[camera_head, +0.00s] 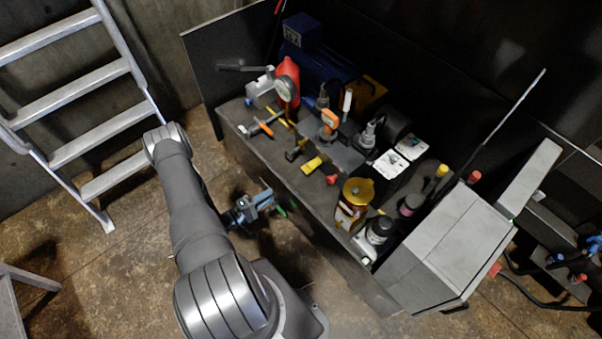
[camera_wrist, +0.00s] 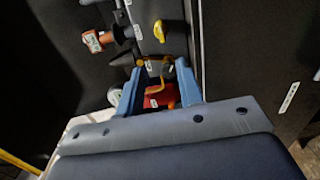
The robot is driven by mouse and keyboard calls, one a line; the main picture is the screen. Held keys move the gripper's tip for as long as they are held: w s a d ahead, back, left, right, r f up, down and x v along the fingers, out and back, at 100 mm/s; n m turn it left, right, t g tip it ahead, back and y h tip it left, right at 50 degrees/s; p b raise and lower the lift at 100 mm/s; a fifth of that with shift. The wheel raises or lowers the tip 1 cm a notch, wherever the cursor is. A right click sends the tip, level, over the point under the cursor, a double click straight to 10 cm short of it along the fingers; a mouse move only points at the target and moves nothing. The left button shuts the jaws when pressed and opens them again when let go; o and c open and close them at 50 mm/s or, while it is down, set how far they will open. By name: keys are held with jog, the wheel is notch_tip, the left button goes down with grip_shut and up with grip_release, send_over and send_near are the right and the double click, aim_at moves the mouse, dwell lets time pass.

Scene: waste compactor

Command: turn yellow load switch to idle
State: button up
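A small yellow handle (camera_head: 313,163) sits on the dark bench's front part in the head view, beside a red knob (camera_head: 332,179). In the wrist view a yellow knob (camera_wrist: 159,30) with a pale label beside it stands on the dark panel, beyond my fingertips. I take it for the load switch, but cannot read the labels or its setting. My gripper (camera_head: 262,203) is low in front of the bench in the head view, apart from the yellow handle. In the wrist view my gripper's blue fingers (camera_wrist: 160,68) are spread, with nothing clearly held.
The bench (camera_head: 240,115) carries an orange-handled part (camera_head: 328,120), a gauge (camera_head: 286,88), a red bottle (camera_head: 290,70) and a brass-topped lantern-like item (camera_head: 354,198). A grey box (camera_head: 455,240) stands right. A metal ladder (camera_head: 100,110) leans left. Floor before the bench is mostly free.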

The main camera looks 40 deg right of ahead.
aim_at(304, 171)
jog(key=shift+t, duration=0.5)
jog(key=d, duration=1.6)
jog(key=shift+d+f, duration=0.2)
jog(key=shift+d, duration=0.1)
jog(key=shift+c, duration=0.2)
grip_shut()
